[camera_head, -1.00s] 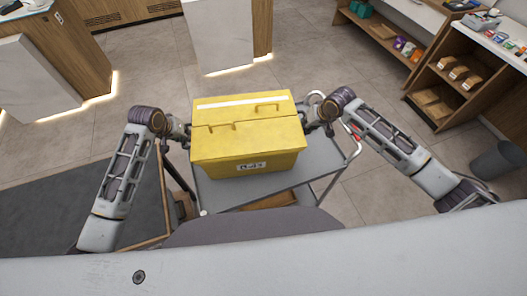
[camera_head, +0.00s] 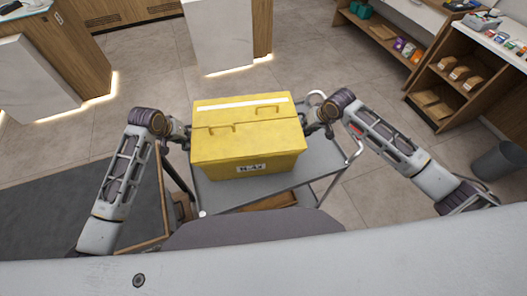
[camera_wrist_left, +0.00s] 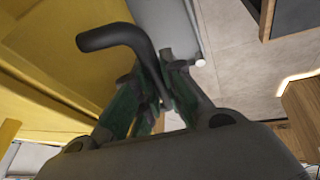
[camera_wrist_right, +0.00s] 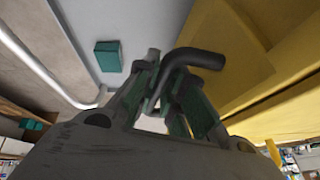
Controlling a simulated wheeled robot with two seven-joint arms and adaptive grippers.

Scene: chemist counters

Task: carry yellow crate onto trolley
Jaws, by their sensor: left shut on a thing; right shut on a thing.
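The yellow crate (camera_head: 248,139) is level, lid shut, with a small label on its front. It is over the grey top of the trolley (camera_head: 215,195); I cannot tell whether it touches that top. My left gripper (camera_head: 184,131) is at the crate's left side; in the left wrist view it (camera_wrist_left: 150,82) is shut on a dark bent handle (camera_wrist_left: 118,38). My right gripper (camera_head: 312,127) is at the right side; in the right wrist view it (camera_wrist_right: 168,88) is shut on the matching handle (camera_wrist_right: 197,58). The crate hides most of the trolley top.
The trolley's rail (camera_head: 352,150) shows on the right. A dark mat (camera_head: 60,215) lies at the left. White counters (camera_head: 218,40) stand behind, and a wooden shelf (camera_head: 440,95) and a grey bin (camera_head: 497,160) stand at the right. The tiled floor between is clear.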

